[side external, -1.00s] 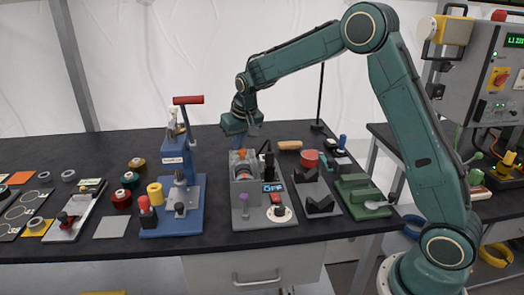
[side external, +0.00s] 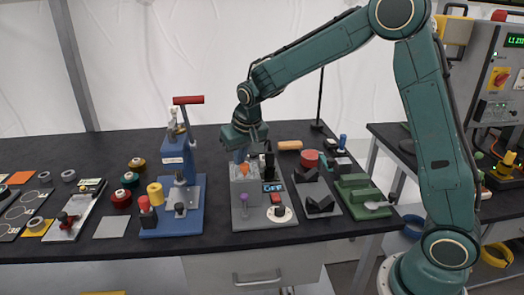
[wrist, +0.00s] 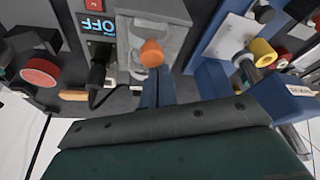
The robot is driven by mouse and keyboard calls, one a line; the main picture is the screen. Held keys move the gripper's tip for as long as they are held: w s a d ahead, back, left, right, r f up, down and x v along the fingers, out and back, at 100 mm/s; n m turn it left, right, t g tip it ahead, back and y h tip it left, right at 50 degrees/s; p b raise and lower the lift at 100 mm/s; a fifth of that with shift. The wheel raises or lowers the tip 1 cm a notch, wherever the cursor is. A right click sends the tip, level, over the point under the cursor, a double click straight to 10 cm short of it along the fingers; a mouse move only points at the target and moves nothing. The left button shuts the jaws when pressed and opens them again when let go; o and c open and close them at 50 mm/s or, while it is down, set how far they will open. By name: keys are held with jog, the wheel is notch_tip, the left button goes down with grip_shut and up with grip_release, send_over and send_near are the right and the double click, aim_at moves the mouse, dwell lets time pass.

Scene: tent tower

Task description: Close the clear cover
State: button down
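The grey machine (side external: 247,207) with the lit "OFF" display stands mid-bench. It also shows at the top of the wrist view (wrist: 178,50). An orange knob (side external: 245,170) sits at its upper part, and in the wrist view the knob (wrist: 152,53) is just beyond my fingertips. The clear cover is hard to make out; a pale, see-through-looking panel (wrist: 155,10) by the knob may be it, and I cannot tell its angle. My gripper (side external: 240,157) is over the machine's back, its blue fingers (wrist: 157,75) together, with nothing visible between them. Contact with the knob is unclear.
A blue press (side external: 172,190) with a red lever stands left of the machine. Grey V-blocks (side external: 318,198) and a green fixture (side external: 362,195) are to the right.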

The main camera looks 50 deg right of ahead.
aim_at(234, 165)
jog(key=shift+s+a+f, duration=0.1)
jog(key=shift+s+f, duration=0.05)
jog(key=shift+f, duration=0.05)
jog(key=shift+w+d+r, duration=0.1)
jog(key=shift+w+d, duration=0.15)
jog(key=shift+w, duration=0.35)
jog(key=shift+w+d, duration=0.2)
jog(key=shift+w, duration=0.45)
jog(key=shift+w+d+r, duration=0.1)
jog(key=shift+w+d, duration=0.15)
jog(key=shift+w, duration=0.35)
jog(key=shift+w+r, duration=0.15)
jog(key=shift+r, duration=0.05)
jog(key=v, duration=0.9)
jog(key=shift+r, duration=0.35)
